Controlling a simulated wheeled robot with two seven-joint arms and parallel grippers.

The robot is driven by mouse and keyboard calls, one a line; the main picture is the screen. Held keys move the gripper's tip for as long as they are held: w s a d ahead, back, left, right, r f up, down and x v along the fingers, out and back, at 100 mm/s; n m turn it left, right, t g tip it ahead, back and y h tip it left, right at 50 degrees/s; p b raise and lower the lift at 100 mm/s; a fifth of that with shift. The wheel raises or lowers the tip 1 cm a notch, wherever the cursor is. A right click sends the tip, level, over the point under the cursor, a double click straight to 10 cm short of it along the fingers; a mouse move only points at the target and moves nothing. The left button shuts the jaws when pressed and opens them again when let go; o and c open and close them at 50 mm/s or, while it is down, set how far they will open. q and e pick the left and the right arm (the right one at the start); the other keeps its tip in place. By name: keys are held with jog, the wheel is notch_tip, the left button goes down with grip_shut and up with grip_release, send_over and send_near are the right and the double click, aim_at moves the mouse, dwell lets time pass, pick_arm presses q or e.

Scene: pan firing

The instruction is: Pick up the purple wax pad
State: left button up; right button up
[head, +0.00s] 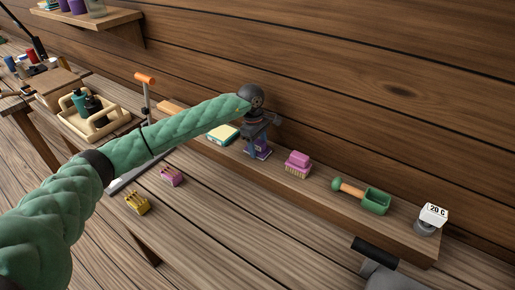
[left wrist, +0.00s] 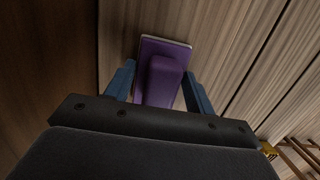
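The purple wax pad (head: 263,155) lies on the raised wooden shelf at the back of the bench, partly hidden by my left gripper. In the left wrist view the purple wax pad (left wrist: 165,75) shows a flat base with a light edge and a raised purple grip. My left gripper (head: 258,147) points down over it. In the left wrist view, the blue fingers of the left gripper (left wrist: 159,92) stand apart on either side of the raised grip, with gaps between.
On the shelf (head: 330,208), a yellow-topped green pad (head: 222,134) lies left of the wax pad. A pink brush (head: 298,164), a green scoop (head: 375,200) and a "20 C" display (head: 433,214) stand to the right. The wooden wall rises close behind.

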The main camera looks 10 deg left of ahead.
aim_at(259, 141)
pick_arm(q)
jog(key=shift+c, duration=0.2)
pick_arm(e)
jog(key=shift+w, duration=0.1)
